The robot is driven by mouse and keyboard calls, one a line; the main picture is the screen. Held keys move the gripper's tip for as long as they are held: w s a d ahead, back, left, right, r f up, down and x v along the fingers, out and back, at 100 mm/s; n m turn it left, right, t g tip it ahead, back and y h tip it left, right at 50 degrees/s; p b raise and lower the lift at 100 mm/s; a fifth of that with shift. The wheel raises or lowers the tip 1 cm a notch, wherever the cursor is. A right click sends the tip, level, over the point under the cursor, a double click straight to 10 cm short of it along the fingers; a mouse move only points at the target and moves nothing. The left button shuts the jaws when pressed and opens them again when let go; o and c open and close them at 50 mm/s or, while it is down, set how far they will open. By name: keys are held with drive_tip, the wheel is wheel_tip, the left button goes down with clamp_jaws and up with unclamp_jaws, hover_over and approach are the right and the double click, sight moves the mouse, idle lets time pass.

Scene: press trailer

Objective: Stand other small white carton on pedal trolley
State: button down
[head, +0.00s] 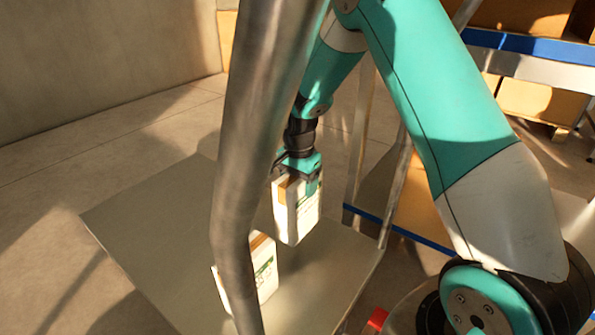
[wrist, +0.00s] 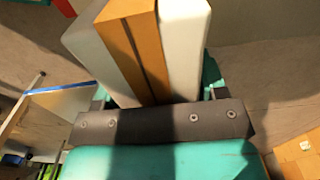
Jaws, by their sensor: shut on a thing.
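My gripper (head: 297,172) is shut on a small white carton (head: 297,212) with an orange-brown stripe along its top. The held carton hangs upright over the grey platform of the pedal trolley (head: 150,225). Whether its bottom touches the platform cannot be told. In the wrist view the held carton (wrist: 183,50) fills the top middle, between the jaws. Another small white carton (head: 265,275) with green print stands on the trolley, nearer and lower left in the head view. A metal post hides part of this carton.
The thick metal post (head: 245,150) rises in front of the trolley in the head view. A shelf rack with a blue beam (head: 530,46) and brown boxes (head: 535,103) stands at the right. The left part of the trolley platform is bare.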

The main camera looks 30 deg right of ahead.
wheel_tip(320, 180, down, 9)
drive_tip(key=b, duration=0.3)
drive_tip(key=shift+f, duration=0.3)
drive_tip(key=shift+c, duration=0.8)
unclamp_jaws()
wheel_tip(320, 180, up, 12)
drive_tip(key=p, duration=0.5)
drive_tip(key=shift+s, duration=0.1)
